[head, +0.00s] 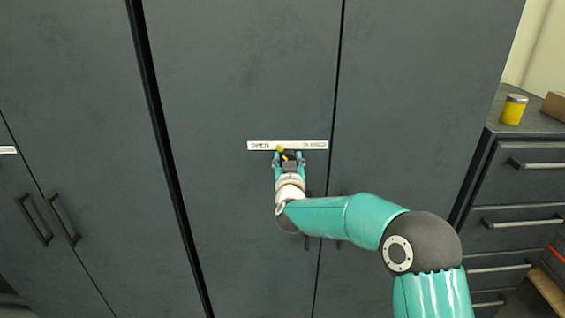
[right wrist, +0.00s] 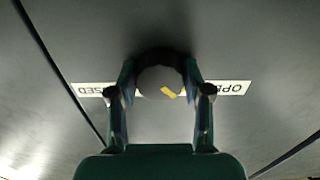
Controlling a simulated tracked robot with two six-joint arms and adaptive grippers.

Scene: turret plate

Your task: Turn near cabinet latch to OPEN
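The near cabinet latch is a round dark knob (right wrist: 160,78) with a yellow pointer mark. It sits at a white label strip (head: 315,145) reading OPEN at left and CLOSED at right. In the head view the yellow mark (head: 280,149) lies between the two words, close to OPEN. My right gripper (head: 288,158) is at the knob, one finger on each side. In the right wrist view the label appears upside down, and the right gripper's fingers (right wrist: 160,85) close against the knob's sides. The fingers hide parts of the label. My left gripper is not in view.
Dark vertical door handles hang below the latch, partly behind my right arm. Another cabinet with two handles (head: 48,220) is at left. At right, a drawer unit (head: 520,190) carries a yellow can (head: 514,109) and a brown box (head: 554,105).

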